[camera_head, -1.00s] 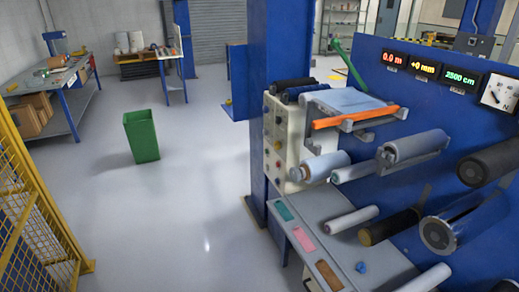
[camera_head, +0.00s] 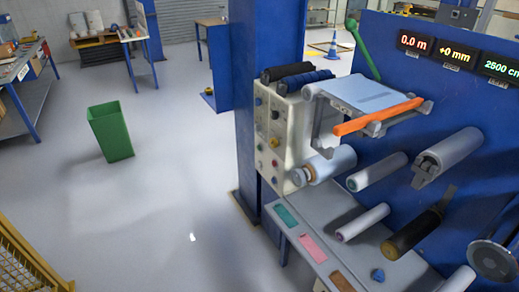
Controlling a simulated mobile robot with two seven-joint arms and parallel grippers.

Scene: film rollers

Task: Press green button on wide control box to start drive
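A cream control box (camera_head: 266,140) with several small round buttons and knobs stands against the blue column, left of the rollers. Its button face is seen at a slant. A red button (camera_head: 274,180) shows low on this face; the other buttons are dark, blue or pale, and I cannot make out a green one for certain. I cannot tell from this view whether this is the wide control box. Neither of my grippers is in view.
The blue machine panel (camera_head: 400,75) with displays and rollers fills the right. A grey bench (camera_head: 310,222) with coloured patches juts out below the box. A green bin (camera_head: 110,131) stands left on open floor (camera_head: 175,170). Yellow fencing (camera_head: 25,262) is at bottom left.

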